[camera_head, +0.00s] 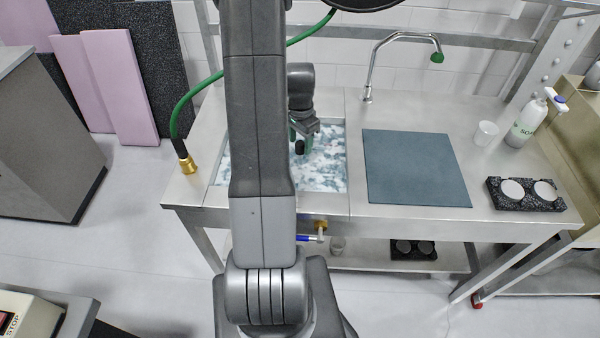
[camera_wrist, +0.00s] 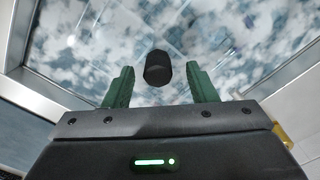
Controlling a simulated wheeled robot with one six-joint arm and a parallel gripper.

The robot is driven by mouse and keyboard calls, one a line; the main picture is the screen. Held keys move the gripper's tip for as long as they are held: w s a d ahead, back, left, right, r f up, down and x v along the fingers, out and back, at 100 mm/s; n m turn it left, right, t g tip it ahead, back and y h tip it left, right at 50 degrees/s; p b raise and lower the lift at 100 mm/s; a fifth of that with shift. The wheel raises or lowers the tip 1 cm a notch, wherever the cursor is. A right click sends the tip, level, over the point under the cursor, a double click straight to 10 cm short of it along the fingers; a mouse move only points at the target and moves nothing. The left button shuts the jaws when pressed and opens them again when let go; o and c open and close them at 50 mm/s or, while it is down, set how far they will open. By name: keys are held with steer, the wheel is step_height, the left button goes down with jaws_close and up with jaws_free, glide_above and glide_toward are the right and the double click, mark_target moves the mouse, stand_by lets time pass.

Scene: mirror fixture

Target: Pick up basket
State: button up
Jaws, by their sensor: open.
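My gripper (camera_head: 304,133) points down over the left basin of the sink bench. In the wrist view my gripper (camera_wrist: 160,72) is open, with a green finger on each side. A short black knob (camera_wrist: 158,70) stands in line with the gap between the fingers, touching neither. It also shows as a dark knob (camera_head: 299,147) just under the gripper in the head view. It may be the basket's handle; I cannot tell. Cloudy, foamy water (camera_head: 325,165) fills the basin and hides most of what is below. No clear basket body shows.
A blue-grey mat (camera_head: 415,168) lies right of the basin. A black holder with two round pieces (camera_head: 526,194), a white cup (camera_head: 485,133) and a soap bottle (camera_head: 526,122) stand further right. A green hose (camera_head: 203,88) and a tap (camera_head: 372,65) rise at the back.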

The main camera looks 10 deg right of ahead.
mark_target(300, 151)
steer(key=shift+s+f+p, duration=0.1)
steer(key=shift+f+p, duration=0.3)
steer(key=shift+f, duration=1.9)
steer(key=shift+c, duration=0.2)
jaws_close()
